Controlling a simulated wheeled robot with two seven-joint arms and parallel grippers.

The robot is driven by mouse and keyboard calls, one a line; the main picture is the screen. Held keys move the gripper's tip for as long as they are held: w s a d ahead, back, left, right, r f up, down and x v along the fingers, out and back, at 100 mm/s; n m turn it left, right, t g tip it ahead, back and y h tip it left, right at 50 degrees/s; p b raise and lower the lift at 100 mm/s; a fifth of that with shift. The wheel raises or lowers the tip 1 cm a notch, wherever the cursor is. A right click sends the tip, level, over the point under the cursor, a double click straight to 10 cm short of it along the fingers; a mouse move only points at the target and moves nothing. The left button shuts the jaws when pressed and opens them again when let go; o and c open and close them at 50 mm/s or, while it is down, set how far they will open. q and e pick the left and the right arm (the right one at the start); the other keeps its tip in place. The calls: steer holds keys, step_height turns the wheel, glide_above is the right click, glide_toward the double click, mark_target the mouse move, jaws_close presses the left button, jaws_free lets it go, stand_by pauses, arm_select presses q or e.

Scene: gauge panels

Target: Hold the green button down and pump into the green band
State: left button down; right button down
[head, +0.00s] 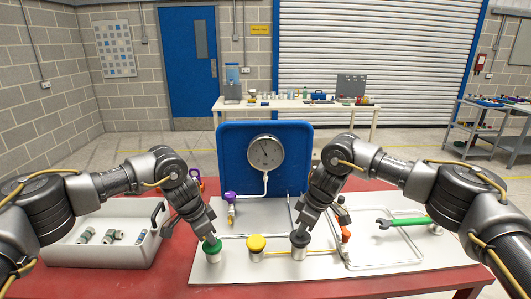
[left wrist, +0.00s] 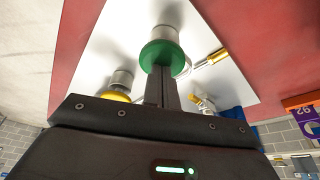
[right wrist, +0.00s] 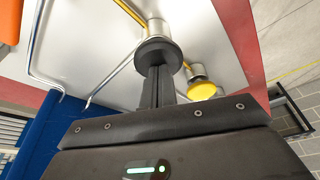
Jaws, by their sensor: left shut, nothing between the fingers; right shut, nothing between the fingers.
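The green button (head: 212,248) stands at the front left of the pale panel. My left gripper (head: 209,238) is shut, with its fingertips at the top of the green cap; the left wrist view shows the cap (left wrist: 161,52) at the fingertips. A dark round knob (head: 299,240) on a metal collar stands further right. My right gripper (head: 300,232) is shut with its tips at that knob, which also shows in the right wrist view (right wrist: 158,52). The round gauge (head: 266,152) is on the blue backboard. Its green band and needle reading are too small to tell.
A yellow button (head: 256,243) stands between the two. A purple knob (head: 230,197), an orange-handled part (head: 346,235) and a green-handled wrench (head: 410,222) are on the panel. A grey tray (head: 100,255) of fittings sits at left on the red table (head: 190,277).

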arm_select(q)
steer(key=shift+f, duration=0.1)
arm_select(e)
steer(key=shift+r, duration=1.85)
steer(key=shift+f, duration=0.1)
steer(key=shift+r, duration=0.55)
stand_by(0.5)
